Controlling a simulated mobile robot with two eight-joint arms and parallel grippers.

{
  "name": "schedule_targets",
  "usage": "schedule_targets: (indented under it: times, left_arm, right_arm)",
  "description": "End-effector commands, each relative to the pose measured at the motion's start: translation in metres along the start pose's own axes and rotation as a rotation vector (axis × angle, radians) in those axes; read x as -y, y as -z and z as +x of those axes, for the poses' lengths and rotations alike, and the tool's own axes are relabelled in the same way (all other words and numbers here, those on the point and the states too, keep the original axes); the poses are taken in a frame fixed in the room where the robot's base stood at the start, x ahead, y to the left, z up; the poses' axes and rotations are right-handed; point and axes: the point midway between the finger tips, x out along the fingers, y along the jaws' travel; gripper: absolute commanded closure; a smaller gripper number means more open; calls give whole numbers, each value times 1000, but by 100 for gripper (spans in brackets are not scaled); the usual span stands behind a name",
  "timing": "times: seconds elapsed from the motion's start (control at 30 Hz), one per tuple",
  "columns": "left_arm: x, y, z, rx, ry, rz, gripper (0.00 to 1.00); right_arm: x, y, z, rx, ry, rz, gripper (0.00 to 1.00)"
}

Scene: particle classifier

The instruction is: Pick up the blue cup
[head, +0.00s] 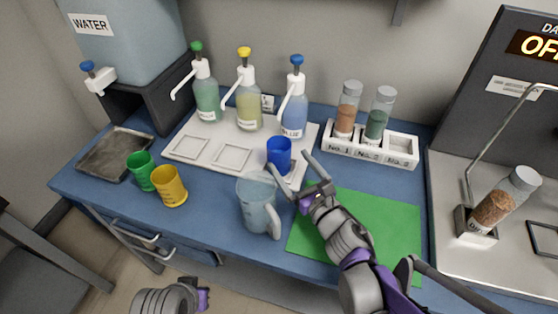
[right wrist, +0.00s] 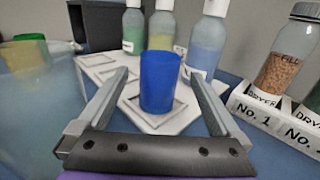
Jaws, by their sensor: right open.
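The blue cup (head: 279,153) stands upright on the right end of the white dispenser tray (head: 206,165), in front of the blue-topped bottle. My right gripper (head: 292,172) is open, with its fingertips close to the cup. In the right wrist view, the blue cup (right wrist: 160,82) is centred beyond and between the two open fingers (right wrist: 160,95), with a gap on each side. My left gripper is not clearly visible; only a part of my left arm shows at the bottom of the head view.
A clear pitcher (head: 257,203) stands just left of my right gripper. Green (head: 141,170) and yellow (head: 169,186) cups stand farther left. Pump bottles (head: 249,105) line the tray's back. A vial rack (head: 398,148) is to the right. A green mat (head: 385,225) lies under my right arm.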

Motion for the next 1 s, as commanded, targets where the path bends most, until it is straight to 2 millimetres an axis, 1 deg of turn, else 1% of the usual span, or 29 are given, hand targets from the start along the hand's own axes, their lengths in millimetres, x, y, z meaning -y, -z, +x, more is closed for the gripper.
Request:
schedule_targets:
  times: [0.03,0.1,0.27,0.33,0.5,0.6,0.83,0.97,1.0]
  left_arm:
    - [0,-1,2,1,0,0,100]
    - [0,-1,2,1,0,0,100]
    - [0,-1,4,1,0,0,100]
    - [0,-2,6,2,0,0,100]
    - [0,-4,13,5,0,0,100]
    - [0,-5,15,5,0,0,100]
    - [0,-5,14,5,0,0,100]
    - [0,-5,14,5,0,0,100]
    - [0,-5,14,5,0,0,100]
  right_arm:
    - [-1,1,7,-1,-1,0,0]
    - [0,1,13,-1,0,1,0]
    - [0,0,21,0,1,3,0]
    - [0,1,28,-1,0,2,0]
    - [0,1,55,-1,1,3,0]
    - [0,0,66,-1,1,3,0]
    - [0,-1,68,-1,2,2,0]
    - [0,-1,68,-1,2,3,23]
    - [0,-1,68,-1,2,3,31]
